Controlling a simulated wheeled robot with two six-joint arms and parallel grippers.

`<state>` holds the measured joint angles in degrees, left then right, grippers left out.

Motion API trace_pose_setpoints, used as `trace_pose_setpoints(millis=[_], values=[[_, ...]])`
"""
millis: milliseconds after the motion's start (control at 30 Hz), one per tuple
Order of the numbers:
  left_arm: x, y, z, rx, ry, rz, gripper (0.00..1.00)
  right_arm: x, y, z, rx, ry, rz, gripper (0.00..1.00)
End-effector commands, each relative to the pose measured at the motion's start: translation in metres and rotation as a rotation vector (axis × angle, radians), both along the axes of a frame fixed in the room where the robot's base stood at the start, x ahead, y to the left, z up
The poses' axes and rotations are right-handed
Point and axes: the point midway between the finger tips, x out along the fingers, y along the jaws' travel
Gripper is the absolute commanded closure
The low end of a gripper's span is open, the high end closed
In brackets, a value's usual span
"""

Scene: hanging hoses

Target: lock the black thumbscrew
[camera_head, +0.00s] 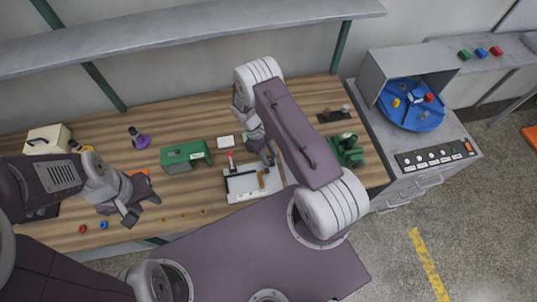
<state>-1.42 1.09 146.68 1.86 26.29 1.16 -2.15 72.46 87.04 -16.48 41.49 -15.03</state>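I cannot single out the black thumbscrew with certainty at this size. A dark block (333,116) at the back right of the bench carries small knobs, one dark and one pale. A white fixture plate (244,193) near the bench's middle holds a black bar, a brass-coloured piece (263,180) and a red-tipped lever (230,158). My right gripper (266,153) is above the back right of this plate, partly hidden by my arm; its opening is unclear. My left gripper (143,208) is open and empty over the bench's front left.
A green box (185,156) and a purple-based stand (139,139) are left of the plate. A green machine (347,150) stands at the right. Small brass parts (183,216) lie along the front edge. A grey cabinet (425,130) with a blue turntable (410,110) adjoins the bench. A shelf (180,35) hangs above.

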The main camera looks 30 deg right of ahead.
Motion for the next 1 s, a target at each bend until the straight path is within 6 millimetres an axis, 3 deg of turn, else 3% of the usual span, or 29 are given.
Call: trace_pose_setpoints(millis=[33, 167, 567, 1000], values=[[0.0, 0.0, 0.0, 0.0, 0.0, 0.0, 0.64, 0.0, 0.0, 0.0, 0.0, 0.0, 0.0, 0.64], [0.0, 0.0, 0.0, 0.0, 0.0, 0.0, 0.64, 0.0, 0.0, 0.0, 0.0, 0.0, 0.0, 1.0], [0.0, 0.0, -0.008, 0.0, 0.0, 0.0, 0.64, 0.001, -0.001, -0.001, 0.0, 0.0, -0.061, 1.0], [0.0, 0.0, -0.036, 0.0, 0.0, 0.0, 0.64, 0.002, -0.005, -0.002, 0.0, 0.0, -0.421, 1.0]])
